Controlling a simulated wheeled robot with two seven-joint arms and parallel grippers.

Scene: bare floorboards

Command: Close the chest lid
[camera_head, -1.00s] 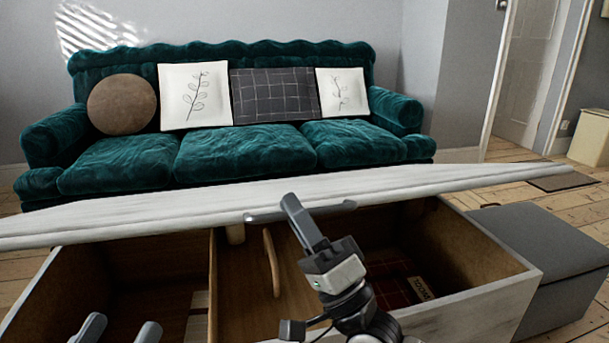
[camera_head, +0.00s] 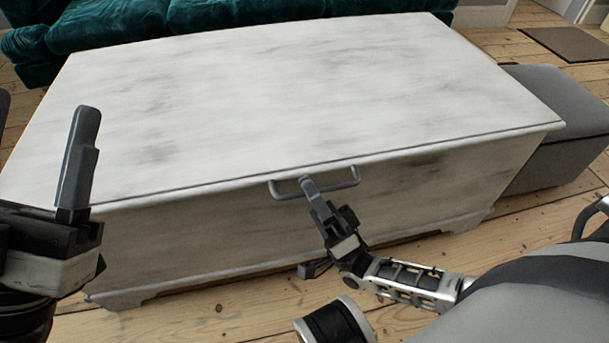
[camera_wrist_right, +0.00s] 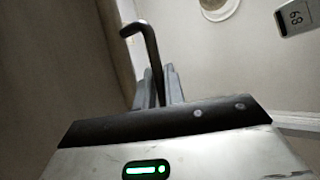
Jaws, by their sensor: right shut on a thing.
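The white, grey-streaked wooden chest (camera_head: 200,240) stands in front of me in the head view. Its lid (camera_head: 290,100) lies flat over the top, and no opening shows along the front edge. A grey metal handle (camera_head: 342,186) is on the lid's front edge. My right gripper (camera_head: 308,184) is shut on this handle. In the right wrist view the fingers (camera_wrist_right: 160,85) close around the bent handle bar (camera_wrist_right: 152,48). My left gripper (camera_head: 40,130) is at the left edge of the head view, open and empty, partly cut off by the frame.
A green sofa (camera_head: 110,28) stands behind the chest. A grey box-like ottoman (camera_head: 560,140) stands close to the chest's right side. A brown mat (camera_head: 568,43) lies on the floor at the upper right. Bare floorboards (camera_head: 220,310) show in front of the chest.

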